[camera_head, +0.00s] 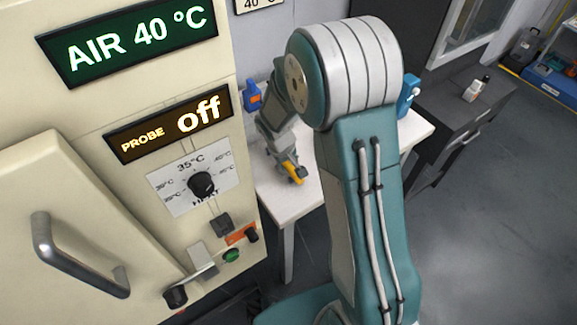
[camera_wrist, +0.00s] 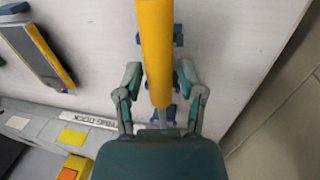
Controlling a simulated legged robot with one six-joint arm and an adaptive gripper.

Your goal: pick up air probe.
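A yellow rod-like handle (camera_wrist: 153,50), which I take to be the air probe, runs down from the top edge of the wrist view. Small blue parts show behind it. The two fingers of my gripper (camera_wrist: 159,72) stand on either side of its lower part, apart from each other, with a narrow gap on the right. I see no clear grip on it. In the head view my gripper (camera_head: 284,150) points down over the white table, with a yellow piece (camera_head: 291,172) at its end. My arm hides part of the table there.
The white table (camera_head: 272,194) stands beside the cream cabinet with its "PROBE off" display (camera_head: 170,124). A grey device with yellow and blue edges (camera_wrist: 38,52) lies to the left in the wrist view. A labelled grey strip (camera_wrist: 98,118) is below it.

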